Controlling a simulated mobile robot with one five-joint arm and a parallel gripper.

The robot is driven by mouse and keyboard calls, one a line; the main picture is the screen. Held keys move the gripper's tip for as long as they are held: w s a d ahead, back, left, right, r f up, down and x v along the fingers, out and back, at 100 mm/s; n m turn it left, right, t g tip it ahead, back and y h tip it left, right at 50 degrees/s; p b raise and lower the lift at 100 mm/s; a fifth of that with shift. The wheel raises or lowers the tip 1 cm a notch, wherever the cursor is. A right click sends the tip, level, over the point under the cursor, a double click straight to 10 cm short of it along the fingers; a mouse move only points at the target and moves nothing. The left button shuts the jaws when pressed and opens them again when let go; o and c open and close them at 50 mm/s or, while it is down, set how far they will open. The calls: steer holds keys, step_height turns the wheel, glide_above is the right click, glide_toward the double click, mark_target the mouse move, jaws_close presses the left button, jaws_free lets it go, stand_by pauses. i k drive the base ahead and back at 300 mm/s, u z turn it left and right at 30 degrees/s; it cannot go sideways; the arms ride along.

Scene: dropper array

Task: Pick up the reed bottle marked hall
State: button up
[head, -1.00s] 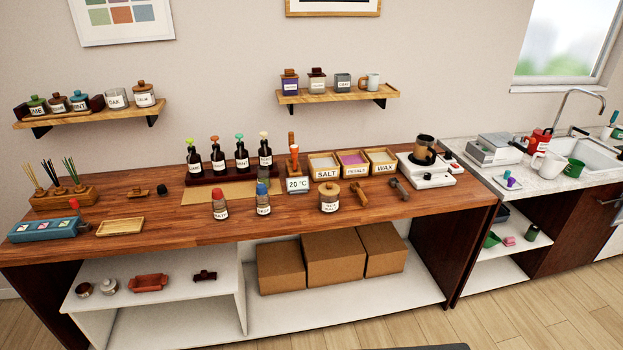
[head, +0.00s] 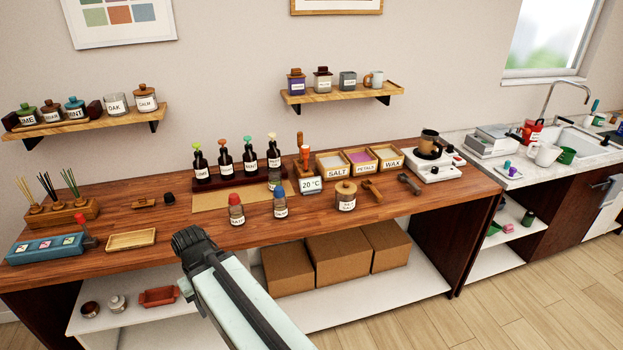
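Several thin reeds stand in three small reed bottles in a wooden rack (head: 62,214) at the left end of the wooden counter in the head view. The left bottle (head: 34,208) has tan reeds, the middle bottle (head: 57,204) dark reeds and the right bottle (head: 80,201) green reeds. The bottles are mostly sunk in the rack. I cannot read any label on them, so I cannot tell which is marked hall. A pale link of my arm with a dark ribbed joint rises at the bottom centre, in front of the counter. I see no gripper fingers.
A blue tray (head: 45,246) with small cards and a red-topped tool stands in front of the rack. A shallow wooden tray (head: 131,239) lies to its right. Dropper bottles (head: 223,160) stand farther right, behind two shakers (head: 237,211).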

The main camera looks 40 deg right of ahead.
mark_target(275, 175)
steer(key=z, duration=0.15)
steer(key=i, duration=1)
steer(key=u, duration=0.1)
